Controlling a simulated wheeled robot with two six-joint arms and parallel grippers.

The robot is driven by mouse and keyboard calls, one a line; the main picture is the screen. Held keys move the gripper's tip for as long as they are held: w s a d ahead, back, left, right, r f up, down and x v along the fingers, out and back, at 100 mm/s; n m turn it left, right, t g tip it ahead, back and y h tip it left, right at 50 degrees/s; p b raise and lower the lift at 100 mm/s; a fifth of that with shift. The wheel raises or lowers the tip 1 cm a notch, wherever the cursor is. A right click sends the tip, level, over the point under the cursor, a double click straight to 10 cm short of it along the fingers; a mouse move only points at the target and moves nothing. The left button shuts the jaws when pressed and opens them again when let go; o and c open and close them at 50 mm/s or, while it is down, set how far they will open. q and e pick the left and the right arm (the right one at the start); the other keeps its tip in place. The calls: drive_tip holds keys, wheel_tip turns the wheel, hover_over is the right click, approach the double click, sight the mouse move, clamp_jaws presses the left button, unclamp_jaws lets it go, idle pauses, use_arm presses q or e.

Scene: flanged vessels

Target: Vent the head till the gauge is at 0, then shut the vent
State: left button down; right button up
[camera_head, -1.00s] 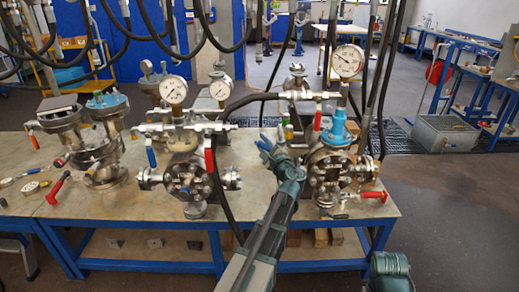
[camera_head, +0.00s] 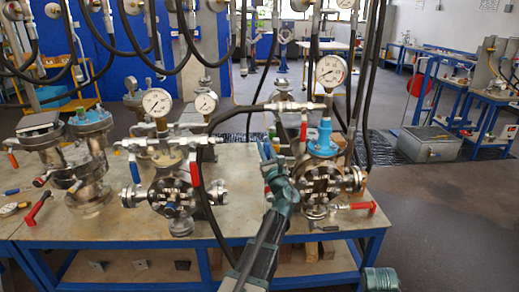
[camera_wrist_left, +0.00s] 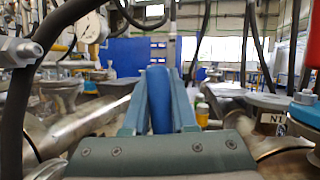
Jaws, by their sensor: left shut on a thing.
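The flanged vessel at the right of the bench has a blue top fitting (camera_head: 323,138), a round bolted front flange (camera_head: 320,184) and a white-faced gauge (camera_head: 331,71) above. Its needle is too small to read surely. A red lever (camera_head: 303,131) hangs from the pipework above this vessel. My left gripper (camera_head: 267,151) is just left of the vessel, below the pipe. In the left wrist view, the gripper (camera_wrist_left: 158,105) is shut on a blue lever handle (camera_wrist_left: 159,90), which stands upright between its fingers. The handle's pivot is hidden. My right gripper is not in view.
A second vessel (camera_head: 171,192) with its own gauge (camera_head: 157,102), a blue lever (camera_head: 134,170) and a red lever (camera_head: 195,174) stands left. Black hoses (camera_head: 207,190) hang close by. A red-handled tool (camera_head: 37,208) lies at the left. The bench front (camera_head: 110,228) is mostly clear.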

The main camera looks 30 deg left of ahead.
use_arm(q)
drive_tip(key=shift+w+d+m+t, duration=0.25)
drive_tip(key=shift+d+m+t, duration=0.3)
drive_tip(key=shift+m, duration=0.35)
drive_tip(key=c, duration=0.7)
unclamp_jaws()
drive_tip(key=shift+a, duration=0.1)
drive_tip(key=b+v, duration=0.5)
drive_tip(key=v, duration=0.8)
drive_tip(key=shift+s+d+b, duration=0.25)
drive_tip(key=shift+s+b, duration=0.05)
drive_tip(key=shift+s, duration=0.05)
